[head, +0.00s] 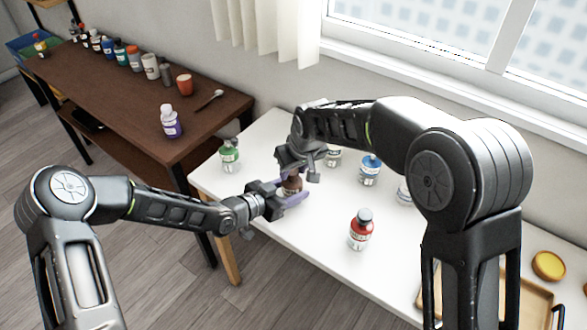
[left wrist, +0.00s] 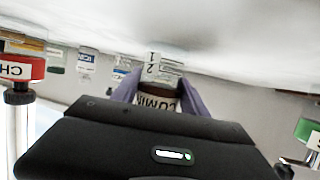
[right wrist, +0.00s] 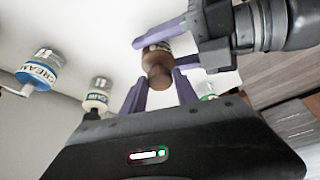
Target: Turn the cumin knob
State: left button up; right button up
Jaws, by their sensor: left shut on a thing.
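The cumin bottle (head: 291,185) is a small brown-labelled container with a brown knob, standing on the white table and mostly hidden behind my grippers. Its label reads partly in the left wrist view (left wrist: 157,101). My left gripper (head: 288,197) is shut on the cumin bottle's body from the left, a purple finger on each side. The brown cumin knob (right wrist: 159,77) shows in the right wrist view. My right gripper (head: 299,168) is above the bottle, pointing down. Its purple fingers are apart, one on each side of the knob, with gaps visible.
A red bottle (head: 360,231) stands in front on the white table (head: 310,229). A green bottle (head: 229,155), a blue bottle (head: 370,170) and a pale bottle (head: 333,157) stand around the grippers. A tray (head: 538,298) lies at the right.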

grip_shut()
jog(key=shift+m, duration=0.3)
jog(key=m, duration=0.1)
jog(key=m+h, duration=0.1)
jog(key=m, duration=0.1)
jog(key=shift+s+a+h, duration=0.1)
jog(key=shift+a+h, duration=0.1)
jog(key=shift+h, duration=0.1)
jog(key=m+h, duration=0.1)
jog(key=m, duration=0.3)
jog(key=shift+a+m+h, duration=0.15)
jog(key=shift+m+h, duration=0.25)
jog(key=m, duration=0.2)
jog(key=m+h, duration=0.1)
jog(key=m, duration=0.1)
jog(key=m+g+h, duration=0.1)
jog(key=m, duration=0.1)
jog(key=shift+w+a, duration=0.2)
jog(key=shift+w, duration=0.05)
jog(key=m+g, duration=0.1)
jog(key=m, duration=0.2)
jog(key=m+g, duration=0.1)
jog(key=m, duration=0.1)
jog(key=shift+w+a+m+h, duration=0.1)
jog(key=shift+w+m+h, duration=0.05)
jog(key=shift+m+h, duration=0.25)
